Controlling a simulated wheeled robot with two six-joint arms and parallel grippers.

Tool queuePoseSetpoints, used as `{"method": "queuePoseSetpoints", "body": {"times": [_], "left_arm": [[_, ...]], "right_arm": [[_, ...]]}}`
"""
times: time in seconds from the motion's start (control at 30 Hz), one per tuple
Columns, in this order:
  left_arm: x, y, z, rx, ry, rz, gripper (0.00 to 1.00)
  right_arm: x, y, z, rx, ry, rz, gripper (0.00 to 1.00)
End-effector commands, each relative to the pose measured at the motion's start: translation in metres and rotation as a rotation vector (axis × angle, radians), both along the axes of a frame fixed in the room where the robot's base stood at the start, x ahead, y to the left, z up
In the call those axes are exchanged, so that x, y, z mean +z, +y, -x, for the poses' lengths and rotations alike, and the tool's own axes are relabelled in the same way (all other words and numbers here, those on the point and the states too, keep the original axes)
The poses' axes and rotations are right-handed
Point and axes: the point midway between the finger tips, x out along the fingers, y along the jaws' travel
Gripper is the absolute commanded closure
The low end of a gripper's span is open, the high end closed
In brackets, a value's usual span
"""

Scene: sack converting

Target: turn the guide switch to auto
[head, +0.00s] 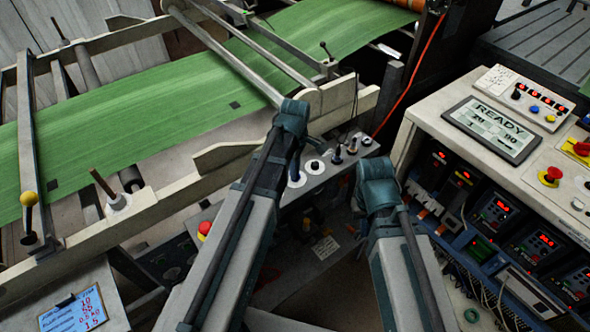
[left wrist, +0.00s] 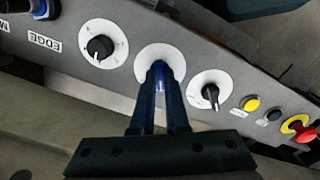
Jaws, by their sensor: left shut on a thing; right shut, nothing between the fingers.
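The selector switch with a blue knob on a white round plate (left wrist: 143,56) is on the grey control panel in the left wrist view. My left gripper (left wrist: 161,76) is shut on this knob, its two dark fingers on either side. The fingers hide most of the knob and any label, so its setting cannot be read. In the head view my left gripper (head: 295,167) hangs below its teal wrist at the panel (head: 327,170). My right forearm and teal wrist show right of the panel; the right fingers are hidden.
A black dial marked EDGE (left wrist: 100,47) and another black dial (left wrist: 210,95) flank the held knob closely. A yellow button (left wrist: 251,104) and a red mushroom button (left wrist: 304,134) lie beyond. A console reading READY (head: 492,128) stands right. Green sheet (head: 150,110) runs behind.

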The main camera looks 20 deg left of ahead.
Motion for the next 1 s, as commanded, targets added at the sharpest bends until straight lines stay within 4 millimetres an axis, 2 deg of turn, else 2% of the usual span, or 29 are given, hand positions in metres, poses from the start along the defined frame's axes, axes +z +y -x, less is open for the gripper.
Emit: {"method": "queuePoseSetpoints", "body": {"times": [0.37, 1.0], "left_arm": [[-0.0001, 0.0000, -0.0001, -0.109, 0.000, 0.000, 1.00], [-0.0001, 0.0000, 0.0000, -0.687, 0.000, 0.000, 1.00]], "right_arm": [[0.0000, 0.0000, 0.0000, 0.000, 0.000, 0.000, 1.00], [-0.0001, 0.0000, 0.0000, 0.000, 0.000, 0.000, 1.00]]}}
